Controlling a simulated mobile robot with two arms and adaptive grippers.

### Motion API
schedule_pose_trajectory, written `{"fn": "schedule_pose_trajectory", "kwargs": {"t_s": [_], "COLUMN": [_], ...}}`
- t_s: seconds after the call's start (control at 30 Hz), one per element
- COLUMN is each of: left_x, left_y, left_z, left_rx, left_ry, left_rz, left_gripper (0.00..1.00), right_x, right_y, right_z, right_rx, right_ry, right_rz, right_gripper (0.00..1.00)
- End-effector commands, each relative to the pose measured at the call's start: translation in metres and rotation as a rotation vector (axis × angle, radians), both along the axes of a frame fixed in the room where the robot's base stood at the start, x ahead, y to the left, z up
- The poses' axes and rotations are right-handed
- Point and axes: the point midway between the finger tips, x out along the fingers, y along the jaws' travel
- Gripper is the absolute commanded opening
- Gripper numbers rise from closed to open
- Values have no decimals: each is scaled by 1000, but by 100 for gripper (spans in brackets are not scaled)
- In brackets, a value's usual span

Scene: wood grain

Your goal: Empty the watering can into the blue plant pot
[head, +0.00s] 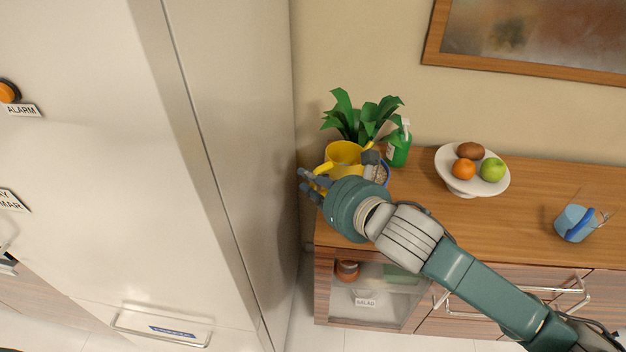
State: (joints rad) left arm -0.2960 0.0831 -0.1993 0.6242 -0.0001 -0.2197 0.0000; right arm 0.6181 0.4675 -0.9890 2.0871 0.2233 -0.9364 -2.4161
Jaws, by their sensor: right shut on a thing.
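The yellow watering can (343,153) is at the left end of the wooden sideboard, in front of a leafy green plant (360,117). My right gripper (337,173) is shut on the watering can, its grey fingers spread around the yellow body. The can's exact tilt is hard to tell. A small part of the blue plant pot (387,177) shows just right of the can; my gripper and wrist hide most of it. Whether any water is flowing cannot be seen. My left gripper is not in view.
A green bottle (398,145) stands right of the plant. A white fruit bowl (463,187) and a blue cup-like container (576,223) stand farther right on the sideboard (520,205). A tall pale cabinet (235,130) is close on the left.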

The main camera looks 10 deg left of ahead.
Motion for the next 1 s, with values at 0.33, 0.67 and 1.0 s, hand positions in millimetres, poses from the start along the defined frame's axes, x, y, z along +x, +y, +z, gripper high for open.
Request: {"fn": "schedule_pose_trajectory", "kwargs": {"t_s": [0.33, 0.67, 1.0], "left_x": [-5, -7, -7], "left_y": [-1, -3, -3], "left_z": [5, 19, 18], "left_rx": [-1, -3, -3], "left_ry": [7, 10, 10], "left_rz": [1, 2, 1], "left_gripper": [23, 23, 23], "right_x": [0, 0, 0], "right_y": [0, 0, 0], "right_z": [5, 12, 11], "right_rx": [55, 111, 110], "right_ry": [58, 120, 119], "right_rz": [-1, -4, -4], "right_gripper": [0, 0, 0]}}
